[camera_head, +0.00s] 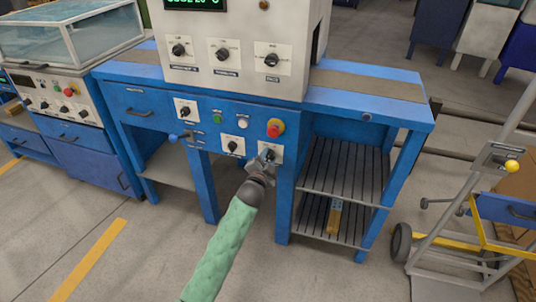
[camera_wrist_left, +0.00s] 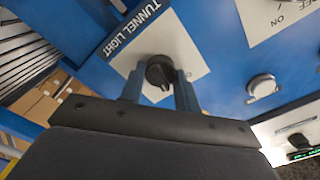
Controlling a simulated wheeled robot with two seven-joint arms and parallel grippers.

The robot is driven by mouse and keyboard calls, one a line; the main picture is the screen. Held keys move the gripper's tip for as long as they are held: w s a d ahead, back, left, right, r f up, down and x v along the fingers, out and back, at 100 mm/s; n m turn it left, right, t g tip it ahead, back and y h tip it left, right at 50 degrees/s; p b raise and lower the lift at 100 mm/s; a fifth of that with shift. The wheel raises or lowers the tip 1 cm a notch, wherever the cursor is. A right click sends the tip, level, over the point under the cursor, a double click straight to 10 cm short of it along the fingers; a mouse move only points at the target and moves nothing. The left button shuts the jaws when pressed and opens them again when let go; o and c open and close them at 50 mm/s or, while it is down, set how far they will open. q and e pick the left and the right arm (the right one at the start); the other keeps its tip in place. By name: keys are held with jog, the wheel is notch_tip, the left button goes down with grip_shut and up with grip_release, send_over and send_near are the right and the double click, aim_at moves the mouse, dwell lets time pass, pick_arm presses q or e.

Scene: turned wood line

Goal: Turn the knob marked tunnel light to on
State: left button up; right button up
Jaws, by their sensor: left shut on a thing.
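The tunnel light knob (camera_wrist_left: 159,72) is a black round knob on a white plate on the blue panel, with the label TUNNEL LIGHT (camera_wrist_left: 132,28) beside it. In the head view the knob (camera_head: 270,154) shows at the lower right of the panel, partly covered by my left gripper (camera_head: 267,158). In the left wrist view my left gripper (camera_wrist_left: 160,88) has its two fingers on either side of the knob and is shut on it. The on and off marks around this knob are too small or hidden to read. My right gripper is in neither view.
Another knob (camera_head: 232,146) is close by on the left. A slatted shelf (camera_head: 345,165) lies to the right; a cart (camera_head: 470,200) stands farther right.

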pick_arm(q)
jog(key=shift+f+m+p, duration=0.1)
jog(key=shift+m+p, duration=0.7)
jog(key=shift+m, duration=0.9)
jog(key=o, duration=1)
jog(key=shift+s, duration=0.25)
jog(key=v, duration=0.7)
jog(key=shift+s, duration=0.15)
